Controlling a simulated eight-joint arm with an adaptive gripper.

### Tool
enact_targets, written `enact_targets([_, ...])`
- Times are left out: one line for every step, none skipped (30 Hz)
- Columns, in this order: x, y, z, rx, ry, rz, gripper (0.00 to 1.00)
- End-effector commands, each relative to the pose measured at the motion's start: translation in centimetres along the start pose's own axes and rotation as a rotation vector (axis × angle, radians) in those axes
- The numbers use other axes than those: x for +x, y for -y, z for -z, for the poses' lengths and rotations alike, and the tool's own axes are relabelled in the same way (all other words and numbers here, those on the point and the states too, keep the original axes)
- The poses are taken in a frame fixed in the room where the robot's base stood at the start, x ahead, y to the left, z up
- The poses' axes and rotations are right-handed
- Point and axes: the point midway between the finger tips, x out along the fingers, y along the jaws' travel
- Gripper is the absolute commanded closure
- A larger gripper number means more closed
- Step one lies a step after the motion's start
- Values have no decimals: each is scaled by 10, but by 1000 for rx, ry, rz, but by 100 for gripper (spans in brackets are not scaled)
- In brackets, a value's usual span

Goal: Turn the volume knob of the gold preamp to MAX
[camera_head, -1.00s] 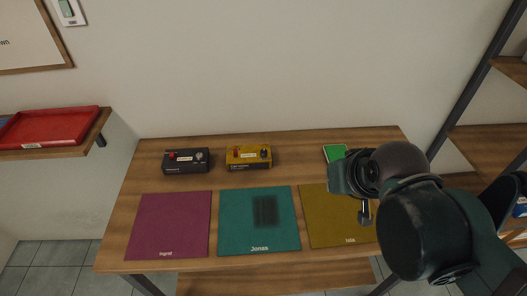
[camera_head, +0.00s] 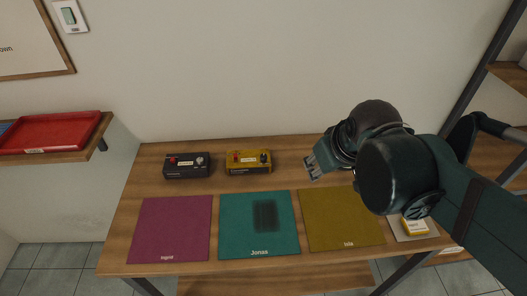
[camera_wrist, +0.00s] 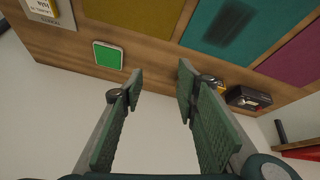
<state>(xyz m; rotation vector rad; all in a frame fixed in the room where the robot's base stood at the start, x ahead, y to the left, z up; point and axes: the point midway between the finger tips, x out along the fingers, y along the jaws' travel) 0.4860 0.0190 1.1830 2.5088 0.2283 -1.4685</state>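The gold preamp (camera_head: 241,170) stands at the back of the wooden table in the head view, with a dark knob (camera_head: 264,157) at its right side and a red part at its left. The knob's pointer is too small to read. My gripper (camera_head: 311,169) is to the right of the preamp, apart from it and empty. In the wrist view my gripper (camera_wrist: 160,77) has its two green-grey fingers spread open. The gold preamp (camera_wrist: 209,79) is mostly hidden there behind the right finger.
A black unit (camera_head: 186,172) stands left of the gold preamp. Purple (camera_head: 170,225), teal (camera_head: 235,235) and olive (camera_head: 340,220) mats lie in front. A green square item (camera_wrist: 107,56) and a small yellow-white box (camera_head: 414,226) are on the right. Wall behind.

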Motion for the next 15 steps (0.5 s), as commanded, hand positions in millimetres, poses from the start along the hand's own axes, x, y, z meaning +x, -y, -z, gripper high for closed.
enact_targets([0, 0, 8, -27, 10, 5, 69])
enact_targets([1, 1, 12, -44, 17, 8, 69])
enact_targets([2, 1, 16, -67, 26, 12, 69])
enact_targets([3, 2, 20, -84, 31, 15, 69])
enact_targets([4, 2, 24, -101, 38, 19, 69])
enact_targets([6, 3, 28, -123, 47, 23, 69])
enact_targets([7, 4, 31, -141, 53, 27, 69])
enact_targets([8, 4, 35, -158, 59, 30, 69])
enact_targets([10, 5, 40, -182, 67, 36, 69])
enact_targets([11, 6, 43, -198, 73, 39, 69])
enact_targets([12, 6, 46, -216, 79, 43, 69])
enact_targets([14, 7, 51, -238, 87, 48, 69])
enact_targets([16, 8, 54, -256, 93, 52, 69])
enact_targets([17, 8, 57, -272, 99, 57, 69])
enact_targets([19, 9, 61, -296, 107, 62, 69])
